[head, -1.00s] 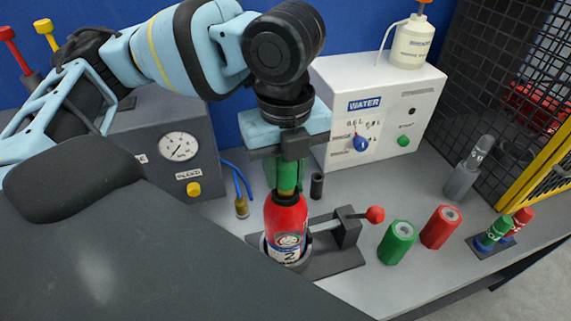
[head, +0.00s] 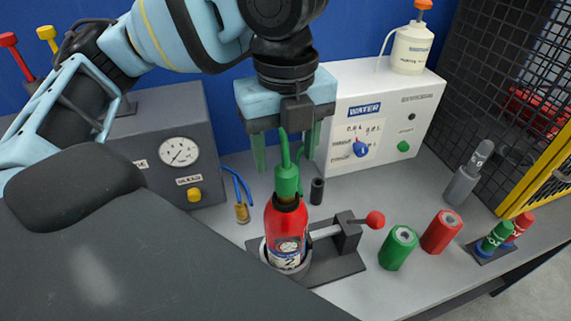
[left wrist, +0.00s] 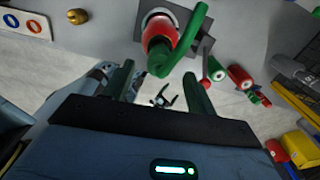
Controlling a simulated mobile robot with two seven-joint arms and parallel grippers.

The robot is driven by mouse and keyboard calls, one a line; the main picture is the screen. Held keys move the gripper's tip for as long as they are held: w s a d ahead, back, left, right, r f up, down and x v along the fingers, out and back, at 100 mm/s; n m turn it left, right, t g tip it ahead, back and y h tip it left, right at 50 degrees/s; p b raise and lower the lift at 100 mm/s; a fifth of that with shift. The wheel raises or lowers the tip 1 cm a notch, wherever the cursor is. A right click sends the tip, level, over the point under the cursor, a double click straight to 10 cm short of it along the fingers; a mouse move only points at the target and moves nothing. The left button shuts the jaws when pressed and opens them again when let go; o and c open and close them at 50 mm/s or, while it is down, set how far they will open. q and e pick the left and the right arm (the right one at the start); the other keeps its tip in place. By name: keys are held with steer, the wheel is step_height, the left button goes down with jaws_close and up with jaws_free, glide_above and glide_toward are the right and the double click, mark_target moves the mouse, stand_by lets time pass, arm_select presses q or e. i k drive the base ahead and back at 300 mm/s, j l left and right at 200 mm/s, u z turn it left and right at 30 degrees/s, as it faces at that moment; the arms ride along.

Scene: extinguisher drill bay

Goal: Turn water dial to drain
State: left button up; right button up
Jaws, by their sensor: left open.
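The water dial (head: 361,149) is a blue knob on the front of the white box (head: 340,112) labelled WATER, with small markings around it; I cannot read which marking it points to. My left gripper (head: 285,148) is open, fingers pointing down, left of the dial and apart from it. It is above the red extinguisher (head: 287,222), which stands upright in a clamp holder. A green bent hose and fitting (head: 286,182) rise from the extinguisher's top, between and below the fingers. The left wrist view shows the open fingers (left wrist: 157,86) and the green hose (left wrist: 187,40). My right gripper is out of view.
A green button (head: 403,146) sits right of the dial. A clamp lever with a red ball (head: 375,219), a green cylinder (head: 398,247) and a red cylinder (head: 441,229) are at the front right. A grey gauge box (head: 165,125) stands left. Black mesh bounds the right.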

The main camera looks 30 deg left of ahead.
mark_target(360, 149)
steer(key=k+l, duration=0.8)
steer(key=k, duration=0.05)
